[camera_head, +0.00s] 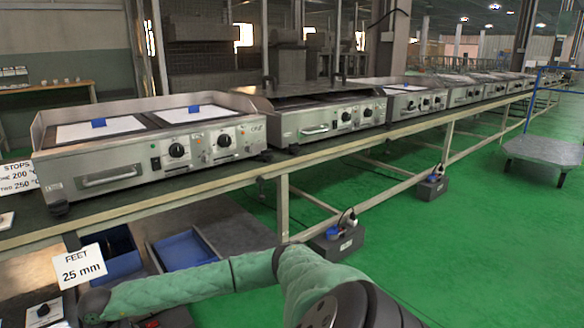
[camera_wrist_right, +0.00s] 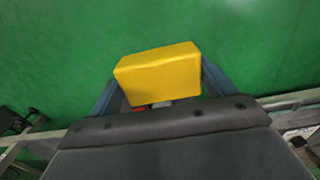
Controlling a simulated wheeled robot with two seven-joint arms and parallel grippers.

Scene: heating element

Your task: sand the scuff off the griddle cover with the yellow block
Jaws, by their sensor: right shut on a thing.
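The yellow block (camera_wrist_right: 158,74) is between the fingers of my right gripper (camera_wrist_right: 160,88) in the right wrist view, with green floor behind it. The gripper is shut on the block. The nearest griddle (camera_head: 150,150) stands at the left of the bench in the head view. Two white panels with blue pieces, a left one (camera_head: 72,132) and a right one (camera_head: 180,115), lie on its top. I cannot make out a scuff on them or tell which surface is the griddle cover. The block is hidden in the head view. My left gripper is not in view.
A second griddle (camera_head: 325,118) with a dark top stands beside the first, with several more along the long bench (camera_head: 330,147). Below are a blue bin (camera_head: 183,250) and a "FEET 25 mm" card (camera_head: 80,267). Green floor (camera_head: 480,240) is open at right, before a grey cart (camera_head: 545,150).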

